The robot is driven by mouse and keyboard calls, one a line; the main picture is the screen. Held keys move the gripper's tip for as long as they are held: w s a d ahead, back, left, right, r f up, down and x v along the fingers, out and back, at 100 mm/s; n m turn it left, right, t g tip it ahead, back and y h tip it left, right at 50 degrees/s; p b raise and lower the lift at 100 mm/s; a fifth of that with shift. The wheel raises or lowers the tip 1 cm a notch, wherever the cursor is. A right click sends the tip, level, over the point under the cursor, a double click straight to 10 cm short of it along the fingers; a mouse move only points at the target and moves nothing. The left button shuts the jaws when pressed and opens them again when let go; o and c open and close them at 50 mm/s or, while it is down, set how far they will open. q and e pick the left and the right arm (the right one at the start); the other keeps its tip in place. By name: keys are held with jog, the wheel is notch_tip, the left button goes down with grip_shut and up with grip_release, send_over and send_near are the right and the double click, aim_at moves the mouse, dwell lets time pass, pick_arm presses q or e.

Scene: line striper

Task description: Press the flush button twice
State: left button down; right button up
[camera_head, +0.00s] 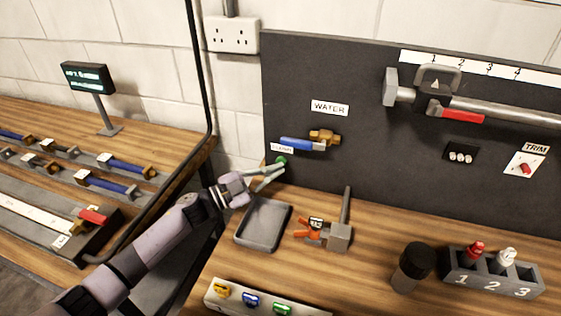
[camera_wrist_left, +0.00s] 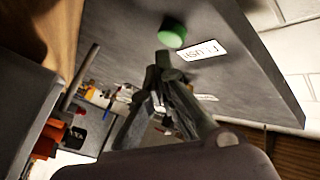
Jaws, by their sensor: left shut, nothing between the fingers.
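The green flush button (camera_head: 281,159) is on the dark upright panel, just below its small white label, which is partly blurred. It also shows in the left wrist view (camera_wrist_left: 172,34) as a round green knob beside the label (camera_wrist_left: 202,51). My left gripper (camera_head: 279,168) is shut and empty, with its fingertips pointing at the button. In the left wrist view the fingertips (camera_wrist_left: 162,62) are very close to the button; I cannot tell whether they touch it. My right gripper is in neither view.
A blue-handled water valve (camera_head: 300,144) is on the panel just right of the button. A grey tray (camera_head: 263,223) lies on the bench below, with a hammer-like tool (camera_head: 341,235) to its right. A black-capped container (camera_head: 412,265) and numbered holder (camera_head: 490,275) stand farther right.

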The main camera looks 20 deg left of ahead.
pick_arm(q)
jog(key=shift+s+p, duration=0.45)
jog(key=shift+s, duration=0.05)
jog(key=shift+s+a+p, duration=0.1)
jog(key=shift+s+p, duration=0.8)
jog(key=shift+s, duration=1.1)
jog(key=s+b, duration=0.3)
jog(key=b, duration=0.1)
jog(key=shift+f, duration=0.2)
jog(key=shift+s+r+b, duration=0.2)
jog(key=shift+s+b, duration=0.1)
jog(key=shift+s, duration=0.15)
jog(key=shift+a, duration=0.1)
